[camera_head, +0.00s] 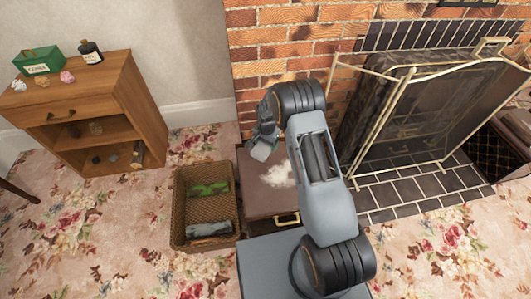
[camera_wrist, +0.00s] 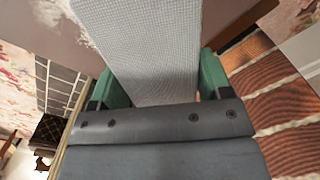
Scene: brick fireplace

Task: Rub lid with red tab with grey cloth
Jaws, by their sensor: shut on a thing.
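My gripper (camera_head: 262,138) is shut on a grey cloth, above the far left part of a brown lid (camera_head: 262,206). In the wrist view the grey cloth (camera_wrist: 150,45) is a pale woven strip between the green fingers of my gripper (camera_wrist: 158,82). A whitish patch (camera_head: 277,176) lies on the lid, and part of it shows at the upper left of the wrist view (camera_wrist: 65,18). I cannot tell whether the cloth touches the lid. No red tab shows, and my arm hides the lid's right part.
A wicker basket (camera_head: 177,208) with green and grey things stands left of the lid. A wooden cabinet (camera_head: 125,88) is further left. The brick fireplace (camera_head: 270,50) and a brass-framed screen (camera_head: 425,110) stand behind and right. Floral carpet is open at the front left.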

